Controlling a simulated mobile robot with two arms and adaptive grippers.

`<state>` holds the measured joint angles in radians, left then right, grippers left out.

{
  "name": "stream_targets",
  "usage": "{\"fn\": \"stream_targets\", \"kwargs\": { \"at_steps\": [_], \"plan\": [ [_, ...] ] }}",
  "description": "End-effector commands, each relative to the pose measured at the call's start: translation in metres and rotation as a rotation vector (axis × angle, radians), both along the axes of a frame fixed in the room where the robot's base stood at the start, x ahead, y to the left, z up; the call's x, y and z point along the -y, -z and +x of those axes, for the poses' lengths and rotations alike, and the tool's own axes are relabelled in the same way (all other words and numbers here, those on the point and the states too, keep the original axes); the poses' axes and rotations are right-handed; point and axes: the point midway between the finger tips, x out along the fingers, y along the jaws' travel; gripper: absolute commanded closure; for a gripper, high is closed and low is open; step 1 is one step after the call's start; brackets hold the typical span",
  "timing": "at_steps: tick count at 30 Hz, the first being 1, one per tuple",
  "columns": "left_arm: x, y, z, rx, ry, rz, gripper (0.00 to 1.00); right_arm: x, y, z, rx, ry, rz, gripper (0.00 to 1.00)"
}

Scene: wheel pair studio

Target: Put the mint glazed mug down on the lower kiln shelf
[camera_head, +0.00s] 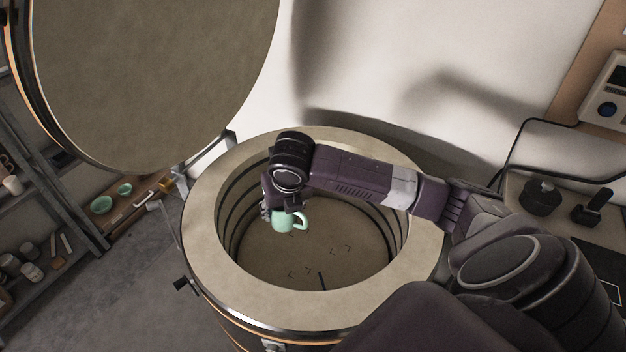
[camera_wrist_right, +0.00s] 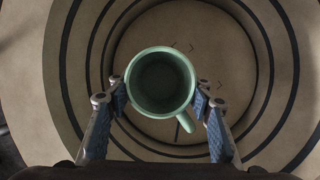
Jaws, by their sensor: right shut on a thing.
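The mint glazed mug (camera_head: 287,219) hangs from my right gripper (camera_head: 284,206) inside the opening of the round kiln (camera_head: 208,285). In the right wrist view the mug (camera_wrist_right: 160,82) is seen from above, upright, between the two fingers of my right gripper (camera_wrist_right: 160,103), its handle toward the lower right. The lower kiln shelf (camera_head: 335,245) is a round tan disc with dark corner marks, below the mug. The mug appears to be above the shelf; the exact gap cannot be told. My left gripper is not in view.
The kiln lid (camera_head: 150,70) stands open at the upper left. Green bowls (camera_head: 101,204) and a rack with pottery (camera_head: 30,272) are at left. A control box (camera_head: 606,95) is at right.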

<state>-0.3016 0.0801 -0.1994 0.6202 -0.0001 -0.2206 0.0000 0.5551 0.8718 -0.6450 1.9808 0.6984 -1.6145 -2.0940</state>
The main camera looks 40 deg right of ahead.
Motion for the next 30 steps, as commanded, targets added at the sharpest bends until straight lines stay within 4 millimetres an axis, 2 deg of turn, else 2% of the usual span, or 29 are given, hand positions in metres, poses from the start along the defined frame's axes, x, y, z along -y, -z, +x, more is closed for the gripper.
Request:
{"fn": "stream_targets", "kwargs": {
  "at_steps": [3,8,21,24,30],
  "plan": [
    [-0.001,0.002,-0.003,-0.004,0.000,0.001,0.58,0.011,0.003,0.001,-0.001,-0.065,-0.001,0.84],
    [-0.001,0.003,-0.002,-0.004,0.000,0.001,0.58,0.016,0.014,0.002,-0.003,-0.101,0.000,0.84],
    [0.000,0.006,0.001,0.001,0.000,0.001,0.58,0.015,0.126,0.000,-0.005,-0.101,0.001,0.84],
    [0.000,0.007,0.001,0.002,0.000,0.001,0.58,0.015,0.145,0.001,-0.005,-0.101,0.000,0.84],
    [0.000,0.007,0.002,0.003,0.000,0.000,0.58,0.015,0.162,0.002,0.000,-0.102,0.000,0.84]
  ]
}}
